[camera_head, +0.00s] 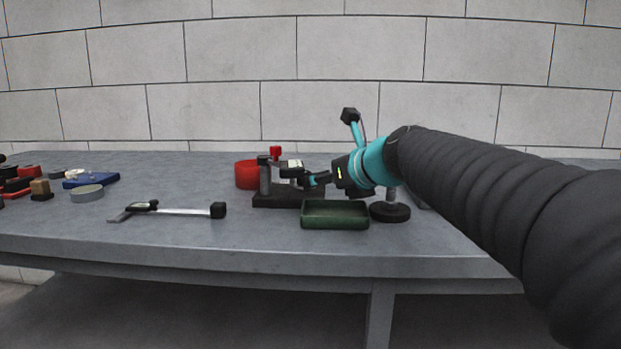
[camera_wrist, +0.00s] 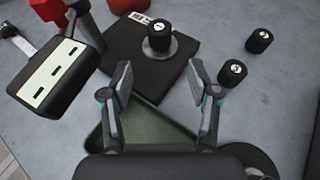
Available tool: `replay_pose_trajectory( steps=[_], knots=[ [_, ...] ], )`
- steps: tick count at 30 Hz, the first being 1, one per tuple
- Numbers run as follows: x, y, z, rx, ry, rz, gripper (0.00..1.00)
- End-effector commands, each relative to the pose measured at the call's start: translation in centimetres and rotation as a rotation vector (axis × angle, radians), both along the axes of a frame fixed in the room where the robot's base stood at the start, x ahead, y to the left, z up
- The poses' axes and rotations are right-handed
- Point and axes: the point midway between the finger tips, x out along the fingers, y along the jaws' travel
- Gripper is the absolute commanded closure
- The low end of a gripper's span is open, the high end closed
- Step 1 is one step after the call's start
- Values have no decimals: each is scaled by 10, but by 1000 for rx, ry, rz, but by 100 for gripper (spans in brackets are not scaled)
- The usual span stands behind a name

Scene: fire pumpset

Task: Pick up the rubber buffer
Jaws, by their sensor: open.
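In the wrist view, several short black cylinders with a light mark on top look like rubber buffers. One (camera_wrist: 160,36) stands upright on a metal disc on a black plate (camera_wrist: 128,62). Two more, one nearer (camera_wrist: 232,72) and one farther (camera_wrist: 260,40), stand to the right, off the plate. I cannot tell which one the task means. My gripper (camera_wrist: 160,82) is open and empty, its fingers spread above the near edge of the plate, short of the buffer on the disc. In the head view my gripper (camera_head: 312,180) is over the plate (camera_head: 275,201) and hides the buffers.
A green tray (camera_head: 335,222) stands in front of the plate, below my gripper. A round black base (camera_head: 390,213) is to its right. A black labelled box (camera_wrist: 50,78) rises close left of my fingers. A red cup (camera_head: 246,175) is behind; a caliper (camera_head: 170,211) lies left.

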Motion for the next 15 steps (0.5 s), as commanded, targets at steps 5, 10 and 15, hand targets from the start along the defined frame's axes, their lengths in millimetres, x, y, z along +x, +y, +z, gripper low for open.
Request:
replay_pose_trajectory(
  steps=[5, 10, 15],
  knots=[
    [16, 10, 1, 1, -1, -1, 39],
    [24, 14, 0, -1, 0, -2, 39],
    [44, 27, 0, 0, 0, -3, 39]
  ],
)
